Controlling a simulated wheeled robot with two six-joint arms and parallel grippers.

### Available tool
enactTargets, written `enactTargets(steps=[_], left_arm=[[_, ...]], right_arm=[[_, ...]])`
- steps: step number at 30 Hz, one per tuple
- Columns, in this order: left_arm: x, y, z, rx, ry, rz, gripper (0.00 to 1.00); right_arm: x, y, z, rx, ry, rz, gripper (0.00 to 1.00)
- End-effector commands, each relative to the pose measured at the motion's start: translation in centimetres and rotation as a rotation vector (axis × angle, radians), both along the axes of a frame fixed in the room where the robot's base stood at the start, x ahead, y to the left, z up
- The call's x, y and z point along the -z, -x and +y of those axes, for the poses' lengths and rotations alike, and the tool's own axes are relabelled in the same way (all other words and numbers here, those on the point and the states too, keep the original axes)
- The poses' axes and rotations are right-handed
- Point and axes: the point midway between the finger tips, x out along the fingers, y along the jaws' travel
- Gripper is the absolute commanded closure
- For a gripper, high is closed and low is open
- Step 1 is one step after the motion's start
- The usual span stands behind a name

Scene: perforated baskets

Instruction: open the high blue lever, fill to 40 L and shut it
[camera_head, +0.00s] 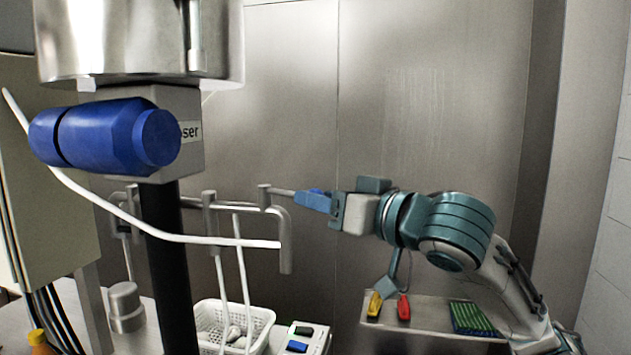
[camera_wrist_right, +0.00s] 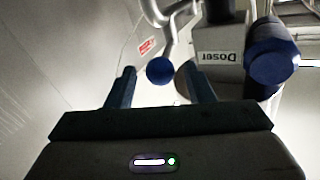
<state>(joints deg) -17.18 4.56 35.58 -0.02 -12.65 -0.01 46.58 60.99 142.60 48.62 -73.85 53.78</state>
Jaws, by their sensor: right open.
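The high lever shows in the head view as a thin grey rod (camera_head: 283,192) leaving a pipe fitting, with a bright blue end (camera_head: 316,191). My right gripper (camera_head: 308,201) reaches it from the right, its blue-grey fingers overlapping the blue end. In the right wrist view the lever's round blue end (camera_wrist_right: 160,70) lies just beyond and between the fingertips of the right gripper (camera_wrist_right: 163,75). The fingers are apart; contact with the lever cannot be told. No litre reading is legible. My left gripper is not in view.
A grey box labelled Doser (camera_wrist_right: 220,57) carries a big blue cylinder (camera_head: 105,137) at left, under a steel vessel (camera_head: 140,40). A white tube (camera_head: 150,231) crosses below. A white perforated basket (camera_head: 258,325) and a tray with red and yellow items (camera_head: 430,328) stand lower.

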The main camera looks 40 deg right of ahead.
Motion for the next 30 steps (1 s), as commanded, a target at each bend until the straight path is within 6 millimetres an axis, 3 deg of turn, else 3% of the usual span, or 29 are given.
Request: enactTargets(steps=[9,20,27,28,30], left_arm=[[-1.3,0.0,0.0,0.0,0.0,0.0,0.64],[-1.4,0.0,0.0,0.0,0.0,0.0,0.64],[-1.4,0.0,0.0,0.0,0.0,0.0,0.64],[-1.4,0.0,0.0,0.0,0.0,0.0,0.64],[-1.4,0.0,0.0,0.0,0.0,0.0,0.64]], right_arm=[[0.0,-1.8,0.4,-0.001,-0.001,0.0,0.52],[0.1,-2.0,0.4,0.001,0.0,0.001,0.52],[0.1,-2.0,0.4,0.001,0.0,0.001,0.95],[0.1,-2.0,0.4,0.001,0.0,0.001,1.0],[0.1,-2.0,0.4,0.0,0.0,0.001,1.0]])
